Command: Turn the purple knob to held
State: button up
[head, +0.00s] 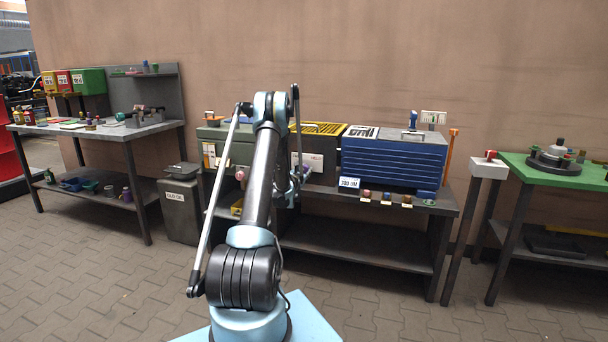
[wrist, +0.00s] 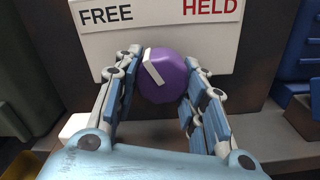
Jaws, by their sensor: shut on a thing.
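The purple knob (wrist: 170,76) is in the middle of the wrist view, with a white pointer strip on its face. The pointer leans up and to the left, towards the FREE side. The white sign (wrist: 160,35) behind it reads FREE in black on the left and HELD in red on the right. My gripper (wrist: 162,64) is shut on the knob, with one finger on each side. In the head view the sign (head: 315,162) shows right of my arm, and my arm and gripper largely hide the knob.
A blue ribbed box (head: 393,163) stands right of the sign on the dark bench (head: 355,256). A green-topped table (head: 555,172) is at the right, and a workbench (head: 100,132) at the left. The paved floor (head: 110,285) in front is clear.

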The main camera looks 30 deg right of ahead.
jog(key=m, duration=0.3)
jog(key=shift+w+a+m, duration=0.1)
jog(key=shift+a+m, duration=0.1)
jog(key=shift+m, duration=0.1)
jog(key=m, duration=0.3)
jog(key=shift+r+m, duration=0.1)
jog(key=shift+m, duration=0.2)
jog(key=m, duration=0.6)
jog(key=shift+a+r, duration=0.1)
jog(key=shift+r, duration=0.05)
jog(key=o, duration=1.1)
jog(key=v, duration=1.1)
jog(key=shift+s+a, duration=0.25)
jog(key=shift+a, duration=0.05)
